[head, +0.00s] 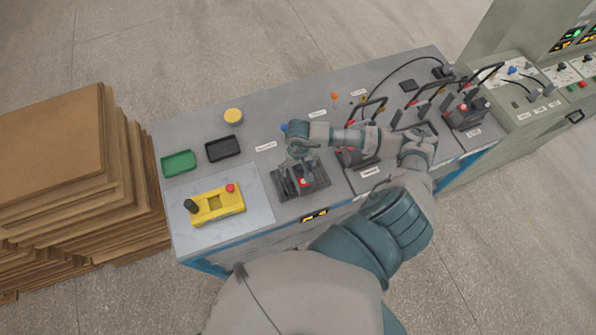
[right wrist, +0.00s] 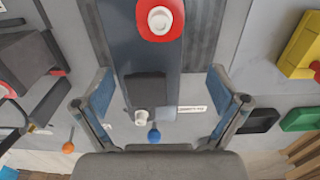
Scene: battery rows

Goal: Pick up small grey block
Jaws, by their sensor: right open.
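A small dark grey block (right wrist: 147,88) with a white round stub at its end shows in the right wrist view, on or against a longer blue-grey bar (right wrist: 148,48). My right gripper (right wrist: 160,85) is open, with one blue-padded finger on each side of the block and visible gaps to both. I cannot tell how far above the block the fingertips are. In the head view my right gripper (head: 302,164) points down over a dark battery unit (head: 288,187) on the table, hiding part of it. My left gripper is not in view.
On the grey table (head: 262,122) stand a yellow control box (head: 217,205), a green tray (head: 178,163), a black tray (head: 222,149) and a yellow round piece (head: 233,116). More handled units stand to the right. Stacked brown boards (head: 60,150) are at the left.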

